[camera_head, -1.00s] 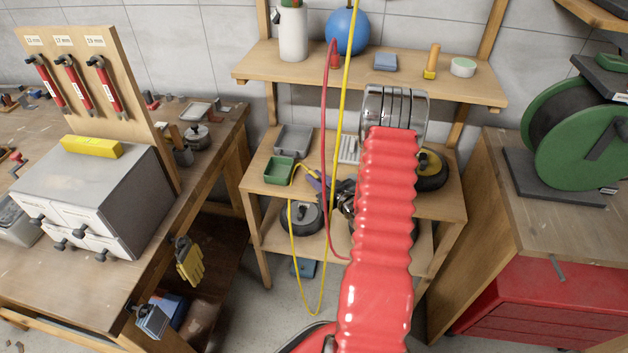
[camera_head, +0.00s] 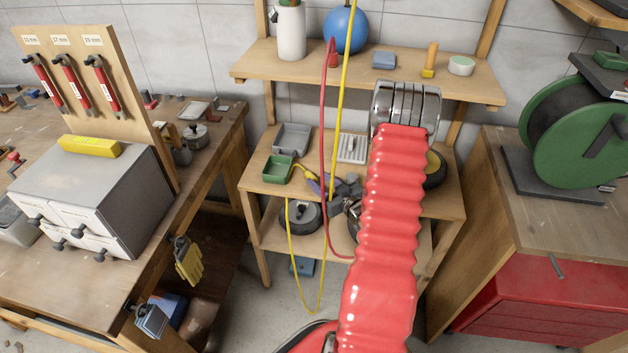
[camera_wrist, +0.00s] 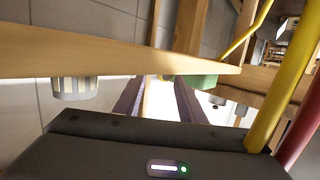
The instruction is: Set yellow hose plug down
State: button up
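The yellow hose (camera_head: 290,230) hangs in a loop in front of the shelf unit and rises to the green tray (camera_head: 268,172). Its yellow end (camera_head: 303,170) lies at the tray's right side, beside my gripper's fingertips; the plug itself is too small to make out. My gripper (camera_head: 314,184) is low over the shelf, right of the tray, pointing at it. In the wrist view, the fingers (camera_wrist: 157,95) stand apart with a light gap and no plug visible between them. The green tray (camera_wrist: 195,80) shows just past the right finger.
A grey tray (camera_head: 291,140) and a white slotted block (camera_head: 352,148) stand on the same shelf. A red hose (camera_head: 324,120) and the yellow hose's upright run pass close to my gripper. My red arm cover hides the shelf's right part.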

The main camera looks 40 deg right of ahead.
jog(key=v, duration=0.8)
jog(key=shift+s, duration=0.3)
jog(key=shift+r, duration=0.1)
jog(key=w+r, duration=0.1)
jog(key=w+r+n+g, duration=0.1)
jog(key=w+r, duration=0.1)
jog(key=w+a+r+g, duration=0.1)
jog(key=w+r, duration=0.1)
jog(key=shift+w+h, duration=0.1)
jog(key=shift+h, duration=0.2)
jog(key=w+a+r+g+h, duration=0.2)
jog(key=a+r+g, duration=0.2)
jog(key=a+r, duration=0.85)
jog(key=s+a+r+g+y, duration=0.2)
jog(key=s+a+r, duration=0.3)
jog(key=s+a, duration=0.5)
jog(key=s+a+r+g+y, duration=0.2)
jog(key=s+a+r, duration=0.3)
jog(key=s+a, duration=0.5)
jog(key=a, duration=0.3)
jog(key=shift+r+y, duration=0.2)
jog(key=shift+y, duration=0.1)
